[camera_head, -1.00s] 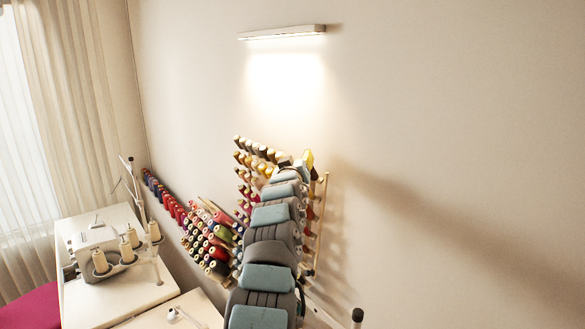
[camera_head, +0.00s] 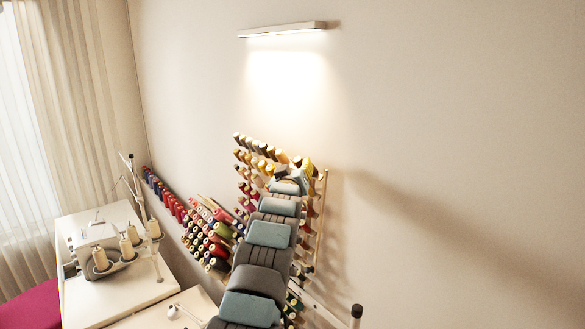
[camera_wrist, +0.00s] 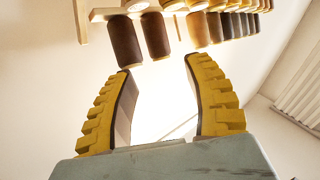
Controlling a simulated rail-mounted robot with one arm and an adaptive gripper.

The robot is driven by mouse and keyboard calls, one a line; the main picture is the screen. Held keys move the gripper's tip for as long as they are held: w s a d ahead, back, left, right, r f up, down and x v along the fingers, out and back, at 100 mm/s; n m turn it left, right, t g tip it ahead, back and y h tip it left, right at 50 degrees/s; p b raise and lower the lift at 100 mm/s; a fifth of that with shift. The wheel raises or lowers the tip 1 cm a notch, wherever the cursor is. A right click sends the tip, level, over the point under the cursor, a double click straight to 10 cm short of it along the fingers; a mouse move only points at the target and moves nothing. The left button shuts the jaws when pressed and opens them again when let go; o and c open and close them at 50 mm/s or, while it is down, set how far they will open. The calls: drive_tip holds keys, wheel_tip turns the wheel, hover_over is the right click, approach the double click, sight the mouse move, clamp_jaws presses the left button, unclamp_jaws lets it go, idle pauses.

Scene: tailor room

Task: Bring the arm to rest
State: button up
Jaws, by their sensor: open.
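My gripper (camera_wrist: 158,78) shows in the wrist view with its two yellow ribbed fingers spread wide and nothing between them. Beyond the fingertips are brown thread spools (camera_wrist: 155,35) on a wooden rack (camera_wrist: 105,14), apart from the fingers as far as I can tell. In the head view my grey and teal arm reaches up in front of the thread rack (camera_head: 323,205). The fingers there are hidden or too small to make out at the arm's far end.
Thread spools (camera_head: 166,193) line the wall. A white table (camera_head: 115,303) at the left bears a sewing machine (camera_head: 100,237) with thread cones (camera_head: 132,234). A lamp (camera_head: 283,30) is on the wall above. The wall area at right is clear.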

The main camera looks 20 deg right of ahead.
drive_tip(key=shift+s+a+r, duration=0.35)
drive_tip(key=shift+a+r, duration=0.05)
drive_tip(key=shift+a, duration=0.1)
drive_tip(key=shift+a, duration=0.1)
